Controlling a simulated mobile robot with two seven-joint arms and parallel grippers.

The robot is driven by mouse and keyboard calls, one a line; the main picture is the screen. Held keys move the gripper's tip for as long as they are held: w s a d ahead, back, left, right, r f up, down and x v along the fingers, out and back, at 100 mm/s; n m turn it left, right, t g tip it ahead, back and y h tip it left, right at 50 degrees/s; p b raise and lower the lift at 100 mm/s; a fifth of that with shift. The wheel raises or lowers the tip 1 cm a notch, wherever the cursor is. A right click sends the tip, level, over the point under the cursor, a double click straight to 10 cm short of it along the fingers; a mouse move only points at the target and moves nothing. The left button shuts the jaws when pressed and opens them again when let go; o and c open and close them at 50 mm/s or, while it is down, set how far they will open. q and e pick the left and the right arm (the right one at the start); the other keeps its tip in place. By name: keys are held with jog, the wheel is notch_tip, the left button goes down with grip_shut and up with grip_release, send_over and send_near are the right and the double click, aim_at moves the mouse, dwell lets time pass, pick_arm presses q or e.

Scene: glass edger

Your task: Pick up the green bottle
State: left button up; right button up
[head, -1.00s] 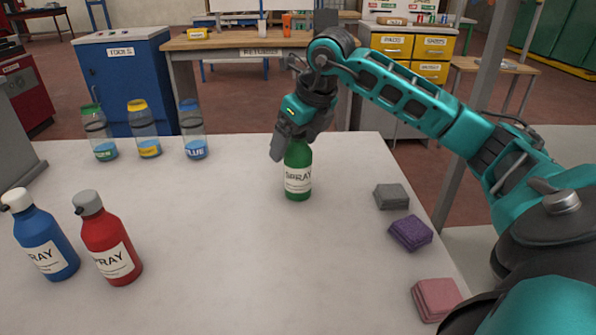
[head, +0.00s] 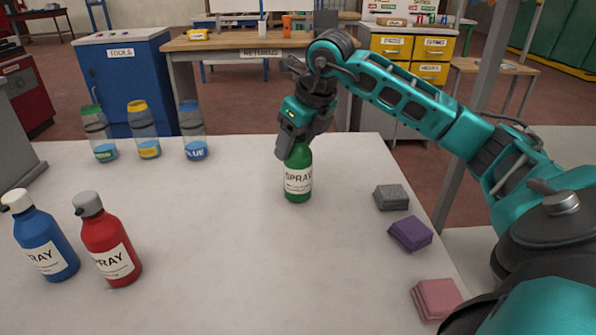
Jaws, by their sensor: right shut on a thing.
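The green bottle (head: 298,178) has a white SPRAY label and stands upright on the light table (head: 230,235), near its middle. My right gripper (head: 297,146) comes down over it from above and is shut on its top. The bottle's cap and neck are hidden by the fingers. I cannot tell any gap between the bottle's base and the table. My left gripper is not in view.
A blue spray bottle (head: 45,243) and a red one (head: 108,245) stand at the front left. Several clear jars (head: 146,132) stand at the back left. Grey (head: 391,197), purple (head: 410,234) and pink (head: 437,299) folded cloths lie along the right edge. The table around the green bottle is clear.

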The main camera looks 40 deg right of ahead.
grip_shut()
jog(key=shift+r, duration=0.1)
jog(key=shift+r, duration=0.15)
